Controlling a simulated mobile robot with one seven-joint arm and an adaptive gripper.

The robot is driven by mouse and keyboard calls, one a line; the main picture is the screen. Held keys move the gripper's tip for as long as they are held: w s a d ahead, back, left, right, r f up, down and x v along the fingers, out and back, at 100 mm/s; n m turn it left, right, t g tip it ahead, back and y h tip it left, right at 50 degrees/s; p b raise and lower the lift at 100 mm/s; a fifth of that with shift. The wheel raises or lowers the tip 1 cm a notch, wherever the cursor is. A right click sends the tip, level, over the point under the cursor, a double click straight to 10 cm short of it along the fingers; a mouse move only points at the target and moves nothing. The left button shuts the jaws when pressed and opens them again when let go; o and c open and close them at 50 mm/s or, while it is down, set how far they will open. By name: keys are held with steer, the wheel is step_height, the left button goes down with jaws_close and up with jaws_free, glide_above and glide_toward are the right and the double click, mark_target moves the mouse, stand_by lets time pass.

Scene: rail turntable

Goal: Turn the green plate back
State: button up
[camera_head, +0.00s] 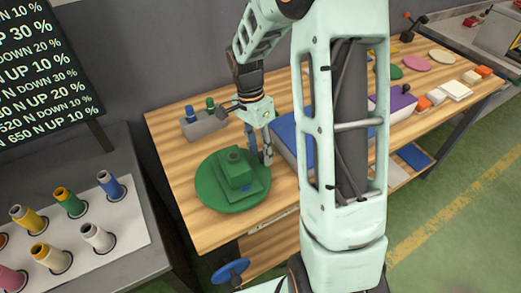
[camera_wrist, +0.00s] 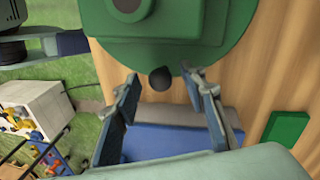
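The round green plate (camera_head: 218,203) lies flat at the left end of the wooden table, with a stepped green block (camera_head: 236,170) on it. In the wrist view, the plate (camera_wrist: 122,45) fills the top, and a small dark round knob (camera_wrist: 160,78) shows at its edge. My gripper (camera_head: 262,158) points down at the plate's right edge in the head view. In the wrist view, its two fingers (camera_wrist: 161,85) stand apart on either side of the knob, with visible gaps. The far side of the plate is partly hidden behind the block.
A grey holder (camera_head: 204,124) with blue and green pegs stands behind the plate. A blue box (camera_head: 285,145) is close right of my gripper, partly hidden by my arm. Pink and green discs and small blocks lie farther right. A spool stand (camera_head: 130,235) is at left.

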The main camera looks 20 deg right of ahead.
steer(key=shift+c, duration=0.5)
jaws_close()
